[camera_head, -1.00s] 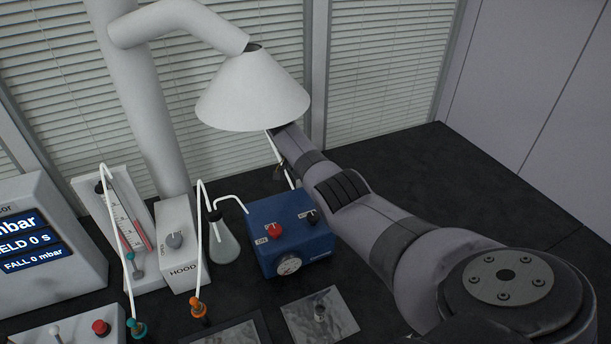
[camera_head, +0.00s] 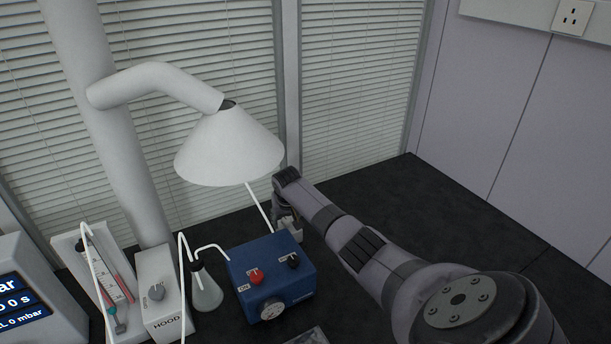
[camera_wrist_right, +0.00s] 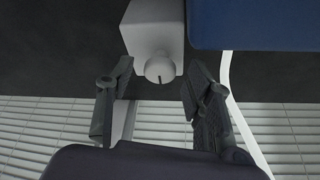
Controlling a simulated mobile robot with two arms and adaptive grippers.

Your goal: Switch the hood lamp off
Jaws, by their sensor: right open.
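The white hood (camera_head: 230,148) hangs from a thick pipe over the bench. In the head view my right gripper (camera_head: 287,214) is behind the blue box, largely hidden by it and by my wrist. In the right wrist view a small light-grey box (camera_wrist_right: 153,28) has a round knob (camera_wrist_right: 159,69) with a dark mark on its face. My right gripper (camera_wrist_right: 160,88) is open, its fingers to either side of the knob and apart from it. I cannot tell whether the lamp is lit. My left gripper is not in view.
The blue box (camera_head: 270,275) with red and black knobs and a gauge stands close beside my gripper. A flask (camera_head: 206,292), a white box marked HOOD (camera_head: 160,300) with a grey knob, and a syringe stand (camera_head: 108,290) stand left. Bare dark bench lies right.

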